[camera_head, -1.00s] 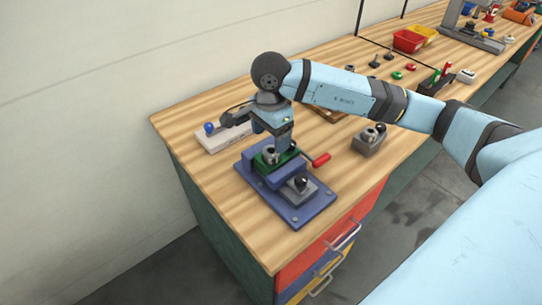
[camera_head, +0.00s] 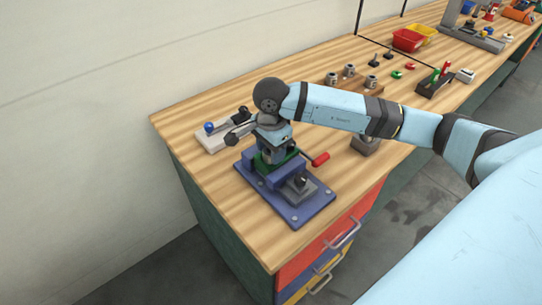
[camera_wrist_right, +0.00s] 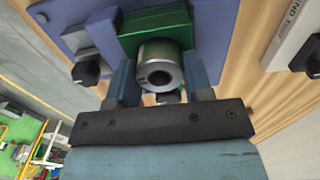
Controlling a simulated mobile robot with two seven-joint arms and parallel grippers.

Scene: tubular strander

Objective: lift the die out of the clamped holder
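The die is a grey metal cylinder with a dark bore, and in the right wrist view its end face (camera_wrist_right: 159,75) points toward the camera. It sits in the green holder (camera_wrist_right: 155,22), which is held in the blue vise (camera_head: 255,180) at the front left of the bench. My right gripper (camera_head: 274,158) is lowered over the holder and hides most of the die in the head view. In the right wrist view its two blue fingers (camera_wrist_right: 160,80) stand open on either side of the die. I cannot tell whether they touch it. My left gripper is not in view.
The vise has a red handle (camera_head: 320,159) on its right and a black knob (camera_head: 300,181) on a grey block in front. A wooden rack (camera_head: 352,86) with metal cylinders stands further right.

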